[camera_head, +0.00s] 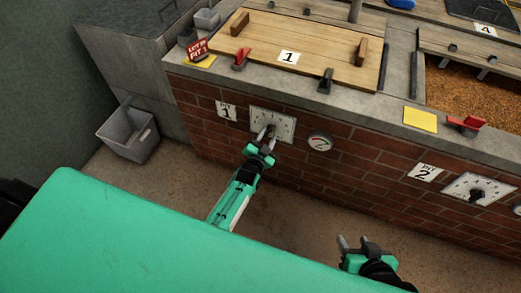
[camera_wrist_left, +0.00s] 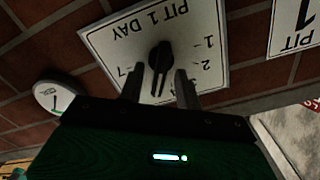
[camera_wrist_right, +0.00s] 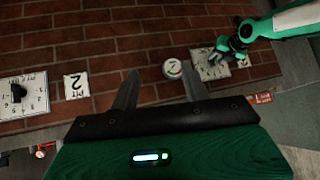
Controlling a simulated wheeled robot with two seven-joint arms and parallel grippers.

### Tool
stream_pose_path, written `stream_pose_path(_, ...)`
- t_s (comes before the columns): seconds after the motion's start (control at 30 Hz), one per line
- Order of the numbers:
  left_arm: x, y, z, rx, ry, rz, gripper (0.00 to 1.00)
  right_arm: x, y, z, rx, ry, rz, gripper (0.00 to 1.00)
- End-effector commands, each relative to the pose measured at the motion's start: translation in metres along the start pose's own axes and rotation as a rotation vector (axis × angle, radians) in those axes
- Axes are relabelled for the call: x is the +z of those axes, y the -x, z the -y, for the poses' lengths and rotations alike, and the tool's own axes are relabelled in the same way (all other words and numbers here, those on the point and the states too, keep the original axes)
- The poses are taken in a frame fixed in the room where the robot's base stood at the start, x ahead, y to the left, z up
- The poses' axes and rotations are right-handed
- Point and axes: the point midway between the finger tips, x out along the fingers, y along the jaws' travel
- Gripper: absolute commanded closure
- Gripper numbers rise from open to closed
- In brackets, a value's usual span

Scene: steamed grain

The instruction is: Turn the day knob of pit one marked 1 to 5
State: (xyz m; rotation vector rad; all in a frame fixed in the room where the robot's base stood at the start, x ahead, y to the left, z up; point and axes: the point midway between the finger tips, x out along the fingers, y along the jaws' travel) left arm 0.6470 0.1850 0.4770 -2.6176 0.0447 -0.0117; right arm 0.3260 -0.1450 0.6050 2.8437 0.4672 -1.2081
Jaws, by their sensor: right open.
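The white dial plate marked PIT 1 DAY (camera_head: 285,124) is on the brick wall and appears upside down in the left wrist view (camera_wrist_left: 110,38). Its black knob (camera_wrist_left: 160,57) stands on the plate, its bar running roughly up and down in that view. I cannot tell which number it points to. My left gripper (camera_head: 266,132) is at the dial, open, with one finger on each side of the knob and small gaps visible. My right gripper (camera_head: 359,244) is open and empty, low in front of the wall, away from the dial.
A round gauge (camera_head: 320,142) is right of the dial. The number 1 sign (camera_head: 226,110) is to its left. Pit 2's dial (camera_head: 480,189) is further right. A wooden lid (camera_head: 330,50) and red lever (camera_head: 241,59) are above. A grey bin (camera_head: 128,134) stands on the floor at left.

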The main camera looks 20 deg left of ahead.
Motion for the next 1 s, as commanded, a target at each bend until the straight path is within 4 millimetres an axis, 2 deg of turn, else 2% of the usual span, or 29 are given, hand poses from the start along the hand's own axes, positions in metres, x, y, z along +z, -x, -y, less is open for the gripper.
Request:
stream_pose_path(0.4, 0.0, 0.081, 0.0, 0.002, 0.0, 0.004, 0.65, 0.009, 0.025, -0.024, 0.064, -0.013, 0.183, 0.53)
stream_pose_path(0.6, 0.0, 0.113, 0.0, 0.002, 0.0, 0.003, 0.65, 0.014, 0.033, -0.03, 0.083, -0.02, 0.244, 0.53)
stream_pose_path(0.8, 0.0, 0.128, 0.0, 0.001, 0.0, 0.001, 0.65, 0.016, 0.037, -0.033, 0.091, -0.023, 0.271, 0.53)
stream_pose_path(1.0, 0.0, 0.13, 0.0, 0.001, 0.0, 0.001, 0.65, 0.017, 0.037, -0.034, 0.092, -0.024, 0.275, 0.53)
